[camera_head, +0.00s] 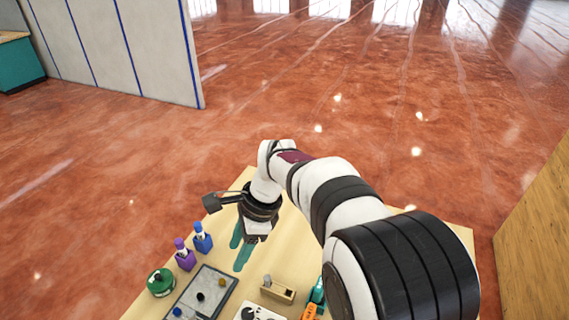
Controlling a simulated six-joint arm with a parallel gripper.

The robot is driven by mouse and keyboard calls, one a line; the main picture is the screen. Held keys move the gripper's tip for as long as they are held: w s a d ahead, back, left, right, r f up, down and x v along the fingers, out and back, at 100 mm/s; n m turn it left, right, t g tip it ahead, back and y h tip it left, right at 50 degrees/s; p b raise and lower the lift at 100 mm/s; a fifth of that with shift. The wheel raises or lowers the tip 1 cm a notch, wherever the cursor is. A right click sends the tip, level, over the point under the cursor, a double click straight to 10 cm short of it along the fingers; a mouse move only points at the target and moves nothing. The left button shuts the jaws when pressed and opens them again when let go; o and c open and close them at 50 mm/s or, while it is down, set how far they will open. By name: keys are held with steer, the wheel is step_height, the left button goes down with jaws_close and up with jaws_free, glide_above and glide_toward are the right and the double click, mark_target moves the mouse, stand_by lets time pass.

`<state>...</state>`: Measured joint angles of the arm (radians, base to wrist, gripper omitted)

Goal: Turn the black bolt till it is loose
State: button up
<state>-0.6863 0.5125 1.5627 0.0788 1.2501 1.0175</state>
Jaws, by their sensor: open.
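A small black piece (200,297), which looks like the black bolt, is on a grey panel or tray (228,283) with a dark rim at the front of the table. A blue piece (177,312) and a dark yellow piece (222,282) are on the same panel. My gripper (240,250) has teal fingers, apart and pointing down, with nothing seen between them. It is above the table, behind and to the right of the black piece, and not touching it. How far the black piece is screwed in cannot be told.
A purple bottle-like item (185,258), a blue one (202,240) and a green round item (161,283) stand left of the panel. A wooden block (278,291), a white plate with black marks (254,314), and teal (317,292) and orange (309,312) items lie right.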

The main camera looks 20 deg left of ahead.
glide_toward(201, 296)
steer(key=shift+m, duration=0.3)
steer(key=x, duration=0.7)
steer(key=shift+a+f, duration=0.2)
steer(key=shift+f, duration=0.15)
jaws_close()
